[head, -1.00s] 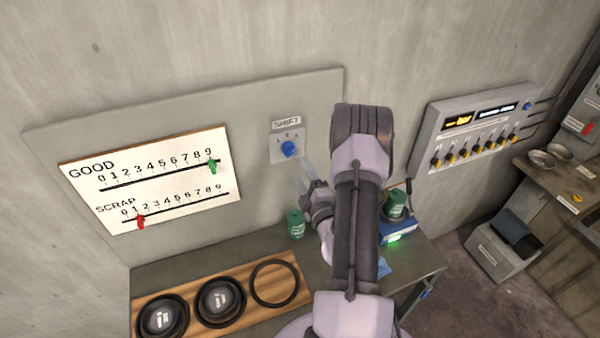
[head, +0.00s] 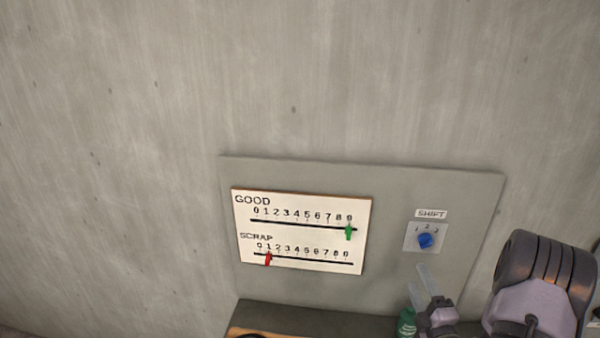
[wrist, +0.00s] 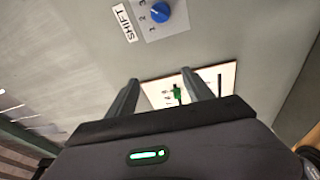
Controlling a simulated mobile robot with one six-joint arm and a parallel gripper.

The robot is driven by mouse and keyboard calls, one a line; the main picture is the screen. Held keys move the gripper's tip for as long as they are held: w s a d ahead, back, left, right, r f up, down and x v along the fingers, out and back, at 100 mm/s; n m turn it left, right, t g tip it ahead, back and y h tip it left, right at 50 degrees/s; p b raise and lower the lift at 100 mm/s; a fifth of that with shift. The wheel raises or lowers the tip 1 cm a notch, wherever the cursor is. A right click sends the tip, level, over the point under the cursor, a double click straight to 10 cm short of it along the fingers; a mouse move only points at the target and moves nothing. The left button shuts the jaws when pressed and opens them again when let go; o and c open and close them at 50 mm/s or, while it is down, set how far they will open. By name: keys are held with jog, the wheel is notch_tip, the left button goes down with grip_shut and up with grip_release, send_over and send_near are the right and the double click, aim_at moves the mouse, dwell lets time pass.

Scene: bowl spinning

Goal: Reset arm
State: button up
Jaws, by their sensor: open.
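My gripper (head: 428,283) is at the lower right of the head view, in front of the wall panel below the blue shift knob (head: 425,241). In the wrist view its two fingers (wrist: 165,96) are apart with nothing held between them. The knob also shows at the top of the wrist view (wrist: 160,12), clear of the fingers. The counter board (head: 300,243) hangs on the panel, left of the gripper. Its green marker (head: 348,232) is at 9 on the GOOD row. Its red marker (head: 268,258) is near 1 on the SCRAP row.
The grey wall panel (head: 390,185) backs the bench. The wooden bowl board (head: 240,332) barely shows at the bottom edge. The wall above the panel is bare.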

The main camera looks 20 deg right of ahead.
jog(key=w+a+r+n+g+y+b, duration=0.1)
jog(key=w+a+n+y+b, duration=0.15)
jog(key=a+n+y, duration=0.5)
jog(key=w+a+r+n+y+b, duration=0.25)
jog(key=a+n+y, duration=0.25)
jog(key=a, duration=0.5)
jog(key=s+a+f+n+g+y+b, duration=0.1)
jog(key=s+a+n+g+y+b, duration=0.3)
jog(key=a+n, duration=0.4)
jog(key=s+a+f+n+g+y+b, duration=0.1)
jog(key=s+a+f+n+g+b, duration=0.15)
jog(key=a+n+g, duration=0.5)
jog(key=s+a+f+n+g+h+b, duration=0.4)
jog(key=s+a+f+n+b, duration=0.45)
jog(key=s+n, duration=0.4)
jog(key=s+d+f+n+t+h+b, duration=0.3)
jog(key=s+d+f+n+h+b, duration=0.1)
jog(key=n, duration=0.8)
jog(key=d+f+h+b, duration=0.1)
jog(key=d+h+b, duration=0.1)
jog(key=h+b, duration=0.1)
jog(key=shift+s+d+b, duration=0.15)
jog(key=shift+s+b, duration=0.15)
jog(key=shift+b, duration=0.1)
